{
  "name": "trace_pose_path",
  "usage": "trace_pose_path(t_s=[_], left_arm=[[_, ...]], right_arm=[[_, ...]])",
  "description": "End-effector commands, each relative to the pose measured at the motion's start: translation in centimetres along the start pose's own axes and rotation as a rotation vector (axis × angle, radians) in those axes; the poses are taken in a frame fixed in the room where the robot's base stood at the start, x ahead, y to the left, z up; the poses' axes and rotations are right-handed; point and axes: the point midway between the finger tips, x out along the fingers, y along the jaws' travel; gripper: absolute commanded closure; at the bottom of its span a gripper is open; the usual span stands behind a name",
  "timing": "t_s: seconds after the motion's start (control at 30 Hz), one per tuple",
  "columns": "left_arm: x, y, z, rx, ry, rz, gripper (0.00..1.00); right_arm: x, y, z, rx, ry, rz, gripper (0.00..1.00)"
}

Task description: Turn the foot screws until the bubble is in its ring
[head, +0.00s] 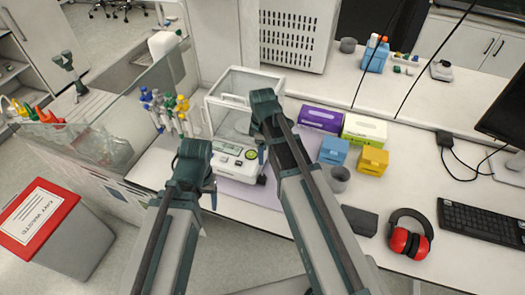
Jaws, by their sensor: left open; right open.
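A white analytical balance (236,165) with a clear draft shield (238,92) stands on the bench in the middle of the head view. Its front panel has a small display and a round yellow-green spot (251,154), which looks like the bubble level. The bubble and its ring are too small to make out. My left gripper (212,194) is open at the balance's front left corner. My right gripper (262,162) is open at its front right side. The foot screws are not clearly visible near the grippers, and I cannot tell whether either gripper touches one.
Pipettes on a stand (166,112) are left of the balance. Purple (320,117) and green (364,128) boxes, blue (333,151) and yellow (372,160) boxes and a grey cup (339,179) stand right. Red earmuffs (410,240) and a keyboard (483,226) lie further right.

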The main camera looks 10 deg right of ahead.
Motion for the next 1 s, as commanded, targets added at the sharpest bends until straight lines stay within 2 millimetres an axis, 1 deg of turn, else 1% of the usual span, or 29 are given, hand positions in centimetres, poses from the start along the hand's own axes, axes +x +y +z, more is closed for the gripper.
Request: trace_pose_path(t_s=[0.3,0.5,0.7,0.87,1.0], left_arm=[[0.0,0.0,0.0,0.0,0.0,0.0,0.32],[-0.1,0.0,0.0,-0.001,0.0,0.0,0.32],[-0.1,0.0,0.0,-0.001,0.0,0.0,0.32],[0.6,0.1,0.0,0.0,0.0,0.0,0.32],[1.7,0.2,-0.1,0.002,0.0,0.0,0.32]], right_arm=[[0.0,0.0,0.0,0.009,0.0,0.0,0.31],[-0.1,0.0,-0.1,0.171,0.0,0.0,0.31],[-0.1,0.0,-0.1,0.197,0.0,0.0,0.31],[0.6,0.0,-0.1,0.196,0.0,0.0,0.31],[1.7,0.0,-0.1,0.195,0.0,0.0,0.31]])
